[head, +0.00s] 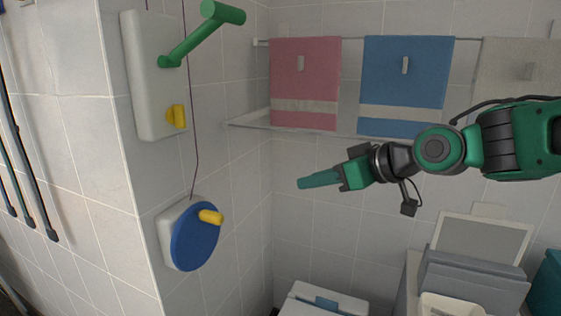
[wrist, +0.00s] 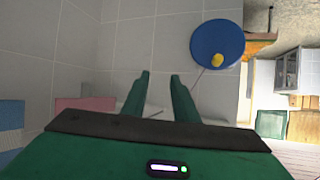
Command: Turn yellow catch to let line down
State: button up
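The yellow catch (head: 177,116) sits low on a white box (head: 150,85) on the left wall. A green crank handle (head: 200,36) sticks out of the box above it. A thin dark line (head: 193,125) runs down past the box to a blue disc (head: 192,240) with a yellow knob (head: 211,217). My gripper (head: 302,184) is in free air right of the box and disc, touching neither. In the wrist view my gripper's two fingers (wrist: 160,76) are apart with nothing between them. The blue disc (wrist: 205,42) also shows there, at upper right; I cannot make out the catch there.
A pink towel (head: 304,85) and a blue towel (head: 405,88) hang from a rail on the back wall. A white bin (head: 322,301) stands below, with grey panels (head: 475,280) at lower right. The space between my gripper and the left wall is clear.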

jog(key=s+d+f+m+g+h, duration=0.1)
jog(key=s+d+f+m+h, duration=0.2)
jog(key=d, duration=0.5)
jog(key=s+d+f+m+g+h, duration=0.1)
jog(key=s+d+f+m+h, duration=0.15)
jog(key=d+f, duration=0.4)
jog(key=s+d+f+m+g+h, duration=0.1)
jog(key=s+d+f+m+h, duration=0.15)
jog(key=d, duration=0.65)
jog(key=s+d+f+m+g, duration=0.2)
jog(key=s+d, duration=0.1)
jog(key=s, duration=0.3)
jog(key=s+d+f+m+g, duration=0.2)
jog(key=s+d, duration=0.2)
jog(key=s, duration=0.3)
jog(key=s+d+f+m+g+h, duration=0.1)
jog(key=s+d+f+m, duration=0.1)
jog(key=s, duration=0.5)
jog(key=shift+s+d+f+m+g, duration=0.15)
jog(key=shift+d+f+m+g, duration=0.25)
jog(key=shift+d+m, duration=0.25)
